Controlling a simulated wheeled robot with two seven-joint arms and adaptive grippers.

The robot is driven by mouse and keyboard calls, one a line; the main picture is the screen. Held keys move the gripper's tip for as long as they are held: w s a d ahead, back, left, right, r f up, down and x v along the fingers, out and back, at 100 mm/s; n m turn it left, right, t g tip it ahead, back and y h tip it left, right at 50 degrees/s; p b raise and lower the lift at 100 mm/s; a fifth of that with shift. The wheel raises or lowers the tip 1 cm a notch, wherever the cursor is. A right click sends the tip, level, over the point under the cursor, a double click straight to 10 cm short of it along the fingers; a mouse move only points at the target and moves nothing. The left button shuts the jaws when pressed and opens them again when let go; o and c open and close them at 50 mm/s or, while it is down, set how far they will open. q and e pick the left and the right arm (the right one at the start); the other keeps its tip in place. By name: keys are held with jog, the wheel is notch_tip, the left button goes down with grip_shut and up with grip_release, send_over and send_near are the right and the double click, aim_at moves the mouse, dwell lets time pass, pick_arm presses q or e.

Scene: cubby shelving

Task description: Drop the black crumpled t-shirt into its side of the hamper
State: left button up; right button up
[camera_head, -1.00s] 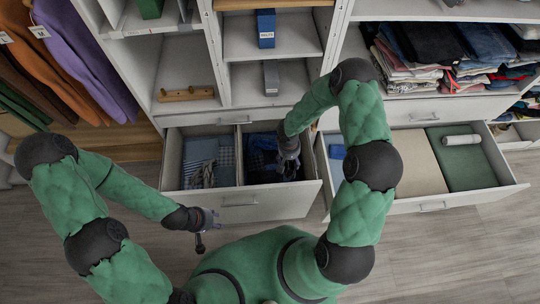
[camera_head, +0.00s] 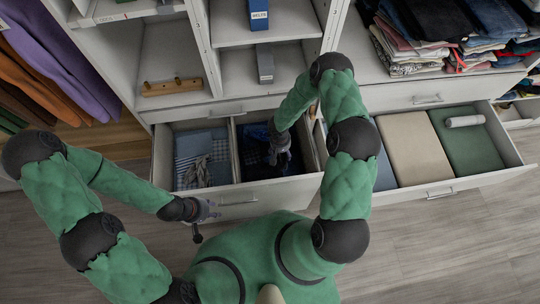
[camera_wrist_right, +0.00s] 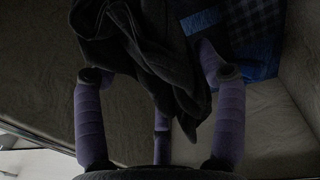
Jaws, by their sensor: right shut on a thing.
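A pulled-out drawer-like hamper (camera_head: 245,196) has two compartments split by a divider. Blue and checked cloths (camera_head: 201,155) lie in its left compartment, and dark blue cloth (camera_head: 256,132) lies in its right one. My right gripper (camera_head: 281,156) is low in the right compartment. In the right wrist view its purple fingers (camera_wrist_right: 158,75) are around the black crumpled t-shirt (camera_wrist_right: 140,45), which hangs in loose folds. Dark blue patchwork cloth (camera_wrist_right: 250,40) shows behind it. My left gripper (camera_head: 205,212) is outside, in front of the hamper; its fingers are too small to judge.
Another open drawer (camera_head: 455,186) to the right holds beige and green folded cloths and a white roll (camera_head: 465,121). Shelves with boxes (camera_head: 265,63) and a wooden peg rail (camera_head: 172,87) rise behind. Hanging clothes (camera_head: 60,60) are at left. Grey floor is clear in front.

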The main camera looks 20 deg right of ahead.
notch_tip(320, 180, down, 11)
jog(key=b, duration=0.4)
jog(key=shift+f+b, duration=0.35)
jog(key=shift+b, duration=0.05)
jog(key=shift+f+b, duration=0.25)
jog(key=shift+b, duration=0.05)
jog(key=o, duration=1.2)
jog(key=shift+r, duration=0.1)
